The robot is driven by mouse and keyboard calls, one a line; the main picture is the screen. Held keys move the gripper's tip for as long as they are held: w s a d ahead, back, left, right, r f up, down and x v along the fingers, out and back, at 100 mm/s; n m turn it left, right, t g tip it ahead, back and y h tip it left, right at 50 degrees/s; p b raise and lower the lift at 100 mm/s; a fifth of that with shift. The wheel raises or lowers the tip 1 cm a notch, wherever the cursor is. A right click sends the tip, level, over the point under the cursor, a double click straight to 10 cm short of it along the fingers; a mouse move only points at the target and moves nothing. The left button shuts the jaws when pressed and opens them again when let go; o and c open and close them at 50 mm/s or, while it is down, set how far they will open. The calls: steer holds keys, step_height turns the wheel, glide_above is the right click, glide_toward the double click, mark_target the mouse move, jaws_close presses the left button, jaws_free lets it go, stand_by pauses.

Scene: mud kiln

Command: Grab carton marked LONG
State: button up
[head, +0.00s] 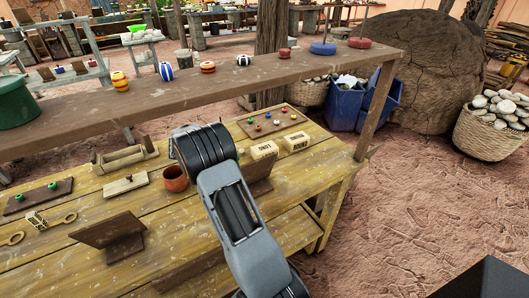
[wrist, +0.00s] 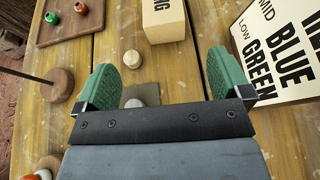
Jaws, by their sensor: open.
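The carton marked LONG (head: 264,149) is a cream block on the wooden bench in the head view, just right of my arm. In the wrist view a cream carton (wrist: 165,20) stands at the top, with the letters "NG" showing and its upper part cut off. My gripper (wrist: 168,76) is open, its two green fingers apart below that carton in the wrist view. The carton is not between the fingers. A similar cream carton (head: 295,141) stands right of the LONG one in the head view. The fingers are hidden there behind my arm.
A tray (wrist: 50,39) with small green and red pieces lies at the wrist view's upper left. A lettered board (wrist: 285,52) is close on the right. A pale round thing (wrist: 148,93) shows between the fingers. A raised shelf (head: 225,83) spans above the bench.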

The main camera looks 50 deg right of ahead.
mark_target(259, 149)
steer(key=x, duration=1.4)
steer(key=shift+s+d+r, duration=0.15)
steer(key=shift+s+r, duration=0.1)
steer(key=c, duration=1.1)
steer(key=shift+c, duration=0.3)
steer(key=shift+r, duration=0.1)
